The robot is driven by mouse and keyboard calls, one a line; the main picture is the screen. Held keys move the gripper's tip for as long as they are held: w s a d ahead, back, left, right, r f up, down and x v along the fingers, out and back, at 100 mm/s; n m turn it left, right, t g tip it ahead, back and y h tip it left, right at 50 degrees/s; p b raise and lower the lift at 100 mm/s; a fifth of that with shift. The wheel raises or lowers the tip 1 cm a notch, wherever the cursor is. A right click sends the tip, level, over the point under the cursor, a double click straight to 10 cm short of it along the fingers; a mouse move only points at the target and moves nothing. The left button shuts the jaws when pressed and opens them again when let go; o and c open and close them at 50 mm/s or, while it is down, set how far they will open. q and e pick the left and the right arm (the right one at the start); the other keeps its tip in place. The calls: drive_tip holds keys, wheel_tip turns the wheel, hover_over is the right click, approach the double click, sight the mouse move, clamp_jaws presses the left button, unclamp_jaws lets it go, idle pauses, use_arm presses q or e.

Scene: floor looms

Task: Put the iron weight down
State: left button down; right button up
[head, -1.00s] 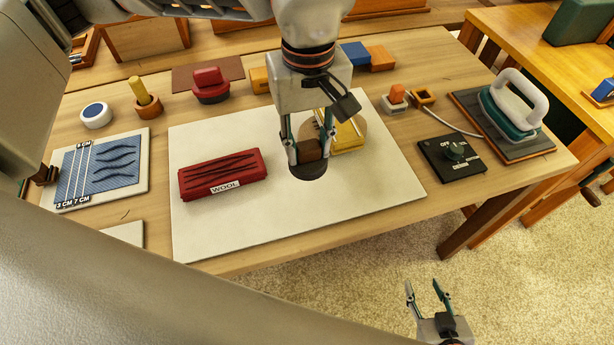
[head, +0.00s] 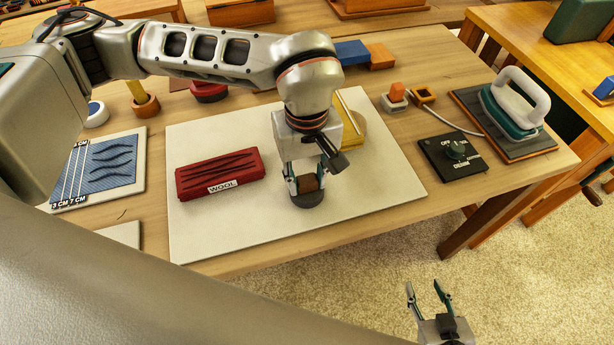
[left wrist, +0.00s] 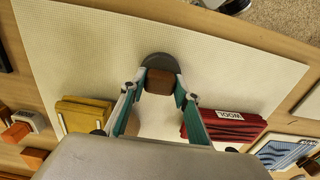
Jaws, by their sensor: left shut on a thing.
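The iron weight (head: 307,199) has a dark round base and a brown block-shaped grip on top. It is at the white board (head: 240,228), right of the red wool bundle; I cannot tell for sure whether its base touches the board. My left gripper (head: 307,183) points down and is shut on the brown grip. In the left wrist view the weight's dark base (left wrist: 172,62) shows beyond the grip, between the fingertips. My right gripper (head: 430,296) is open and empty, low at the right over the carpet.
The red wool bundle (head: 220,175) lies left of the weight. A yellow piece (head: 350,122) is behind my left gripper. A dial box (head: 452,157) and an iron on its pad (head: 515,110) are at the right. The board's front is clear.

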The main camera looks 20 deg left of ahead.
sight(306, 180)
use_arm(q)
drive_tip(key=c, duration=1.5)
unclamp_jaws()
drive_tip(key=shift+f, duration=0.1)
wheel_tip(306, 180, up, 12)
drive_tip(key=shift+p, duration=0.45)
drive_tip(key=shift+s, duration=0.15)
